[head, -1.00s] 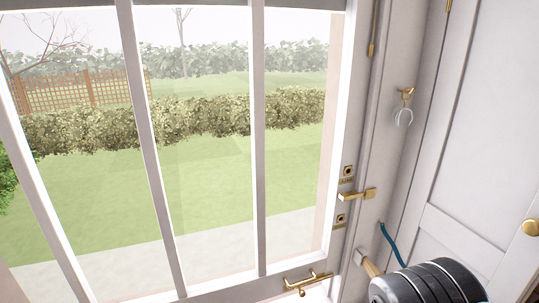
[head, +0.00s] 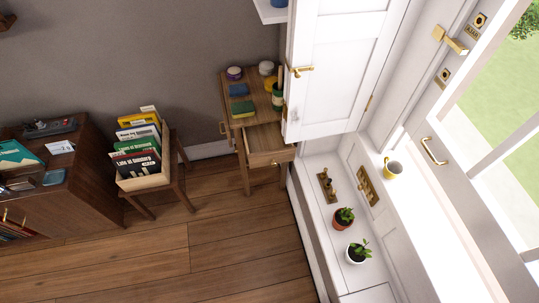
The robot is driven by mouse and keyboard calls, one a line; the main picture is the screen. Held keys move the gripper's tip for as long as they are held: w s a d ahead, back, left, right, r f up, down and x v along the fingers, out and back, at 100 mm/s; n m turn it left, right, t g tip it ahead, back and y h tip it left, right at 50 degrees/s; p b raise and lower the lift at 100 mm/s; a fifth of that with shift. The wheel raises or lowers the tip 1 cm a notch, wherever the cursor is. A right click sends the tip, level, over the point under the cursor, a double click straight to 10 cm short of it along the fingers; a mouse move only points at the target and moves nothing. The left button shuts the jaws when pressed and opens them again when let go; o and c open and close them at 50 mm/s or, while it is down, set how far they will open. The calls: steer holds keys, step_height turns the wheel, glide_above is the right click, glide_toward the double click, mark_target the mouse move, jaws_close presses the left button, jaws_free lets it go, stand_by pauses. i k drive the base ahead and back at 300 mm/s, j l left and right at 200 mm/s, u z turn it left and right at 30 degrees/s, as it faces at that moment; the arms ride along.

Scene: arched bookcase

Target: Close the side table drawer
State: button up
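The wooden side table (head: 231,104) stands against the grey wall near the centre of the head view, beside an open white door panel. Its drawer (head: 268,158) is pulled out toward the front, with a small round knob on its front and its inside visible from above. No contents can be made out in the drawer. The white panel stands close to the table's right side and hides part of it. My gripper is not in view.
A green book (head: 243,109), jars and a green bottle (head: 277,97) stand on the tabletop. A stool with a book box (head: 148,183) and a dark cabinet (head: 84,195) stand to the left. Potted plants (head: 344,217) line the sill on the right. Wooden floor (head: 215,250) is clear in front.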

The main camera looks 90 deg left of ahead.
mark_target(265, 146)
steer(key=k+l+u, duration=0.15)
steer(key=u, duration=2.8)
steer(key=i+j, duration=0.2)
steer(key=j, duration=0.15)
steer(key=i+j+z, duration=0.1)
steer(key=i+j, duration=0.15)
steer(key=i+j+z, duration=0.1)
steer(key=j, duration=0.35)
steer(key=i, duration=0.1)
